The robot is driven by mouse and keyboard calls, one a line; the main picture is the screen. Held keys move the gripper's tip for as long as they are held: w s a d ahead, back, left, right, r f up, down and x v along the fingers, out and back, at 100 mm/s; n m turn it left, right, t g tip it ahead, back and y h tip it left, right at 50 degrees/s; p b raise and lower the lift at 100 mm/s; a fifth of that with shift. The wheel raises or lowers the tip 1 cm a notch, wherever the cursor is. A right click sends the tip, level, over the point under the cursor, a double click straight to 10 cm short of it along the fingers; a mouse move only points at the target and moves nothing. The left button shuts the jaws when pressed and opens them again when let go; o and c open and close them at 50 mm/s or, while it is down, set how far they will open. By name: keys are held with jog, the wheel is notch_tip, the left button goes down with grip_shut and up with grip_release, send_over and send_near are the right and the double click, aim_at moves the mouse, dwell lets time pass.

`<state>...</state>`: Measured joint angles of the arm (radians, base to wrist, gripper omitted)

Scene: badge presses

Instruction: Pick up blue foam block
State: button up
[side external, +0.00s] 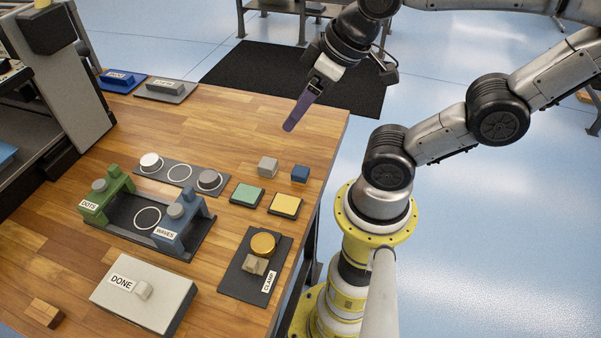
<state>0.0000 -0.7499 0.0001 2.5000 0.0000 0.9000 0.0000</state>
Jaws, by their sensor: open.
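A small dark blue block (300,173) sits on the wooden table near its right edge, just right of a similar grey block (268,167). It looks like the blue foam block. My gripper (290,124) is open and empty, with purple fingers pointing down and left. In the picture it is above the blue block, and it appears to be in the air over the far part of the table. The fingers overlap from this angle, so the gap between them is hard to see.
Green (247,194) and yellow (285,205) pads lie in front of the blocks. The clamp plate (236,281), the green DOTS press (94,208), the blue WAVES press (180,233) and the DONE box (145,293) stand nearer. The far wooden surface is mostly clear.

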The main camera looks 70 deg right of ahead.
jog(key=n+g, duration=0.6)
jog(key=n, duration=1.2)
send_over(299, 172)
jog(key=f, duration=0.7)
jog(key=s+f, duration=0.1)
jog(key=f, duration=0.3)
jog(key=shift+f, duration=0.1)
jog(key=shift+w+f, duration=0.2)
jog(key=shift+f, duration=1.15)
jog(key=shift+w+f, duration=0.2)
jog(key=shift+f, duration=1.1)
grip_shut()
